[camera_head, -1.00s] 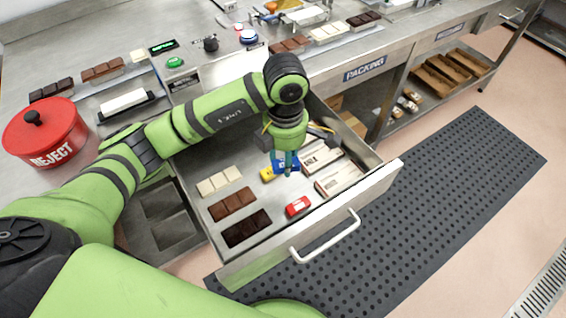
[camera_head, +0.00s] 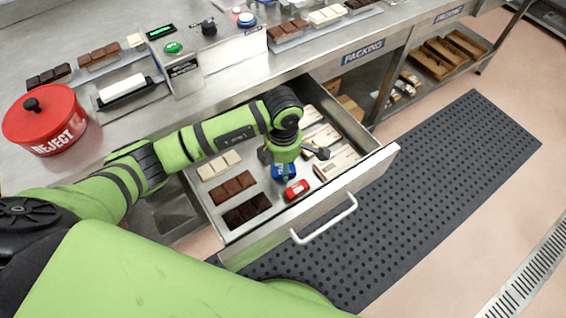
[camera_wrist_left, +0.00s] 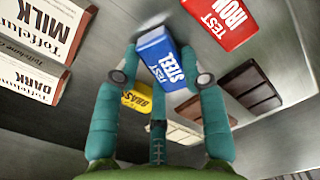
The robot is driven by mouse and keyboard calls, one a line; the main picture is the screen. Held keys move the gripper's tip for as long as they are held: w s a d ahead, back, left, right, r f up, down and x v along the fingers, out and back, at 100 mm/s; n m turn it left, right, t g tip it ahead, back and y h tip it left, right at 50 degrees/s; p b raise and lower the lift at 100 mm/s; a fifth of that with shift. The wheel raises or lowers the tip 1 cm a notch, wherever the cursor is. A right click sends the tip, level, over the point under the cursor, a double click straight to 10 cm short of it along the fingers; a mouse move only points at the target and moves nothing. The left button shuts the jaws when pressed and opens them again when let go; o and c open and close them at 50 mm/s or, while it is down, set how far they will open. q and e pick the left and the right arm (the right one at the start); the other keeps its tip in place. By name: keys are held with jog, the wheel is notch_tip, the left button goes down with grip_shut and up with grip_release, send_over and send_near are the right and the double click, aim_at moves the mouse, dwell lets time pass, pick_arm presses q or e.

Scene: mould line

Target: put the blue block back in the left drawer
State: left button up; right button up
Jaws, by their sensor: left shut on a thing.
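I cannot tell whether the block touches the drawer floor. A red block (camera_head: 296,189), marked TEST IRON (camera_wrist_left: 225,18), lies close by in the drawer. A yellow block (camera_wrist_left: 136,100) lies beside the fingers and is hidden in the head view. My right gripper is out of view.
White, milk and dark chocolate bars (camera_head: 233,186) lie along the drawer's left side. Wrapped bars (camera_head: 340,161) lie on its right. A red REJECT pot (camera_head: 45,120) stands on the counter. The drawer's front handle (camera_head: 325,220) juts over the floor mat.

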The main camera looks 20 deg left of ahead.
pick_arm(q)
jog(key=shift+f, duration=0.15)
jog(key=o, duration=0.8)
jog(key=shift+r, duration=0.35)
jog(key=shift+r+b, duration=1)
jog(key=shift+r, duration=4.85)
